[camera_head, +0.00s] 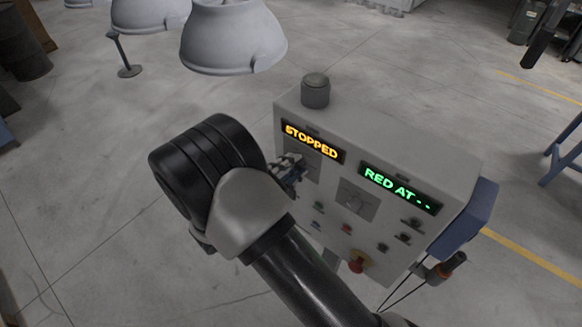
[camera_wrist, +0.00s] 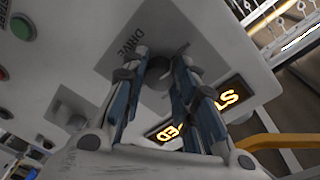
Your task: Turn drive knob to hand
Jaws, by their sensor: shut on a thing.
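The drive knob (camera_wrist: 157,74) is a dark round knob on a grey plate marked DRIVE (camera_wrist: 112,52) in the wrist view. My gripper (camera_wrist: 162,68) is shut on the knob, with one finger on each side of it. The fingers hide part of the knob, and I cannot read which position it points to. In the head view my gripper (camera_head: 291,168) is at the left of the control box (camera_head: 375,135), just below the amber display (camera_head: 313,142) reading STOPPED. The knob is hidden there by my wrist and gripper.
A green display (camera_head: 400,187) reads "RED AT - -". Below it are a second grey plate (camera_head: 357,200), several small buttons and a red stop button (camera_head: 360,262). A grey cylinder (camera_head: 316,90) tops the box. Pale hoods (camera_head: 232,38) hang behind.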

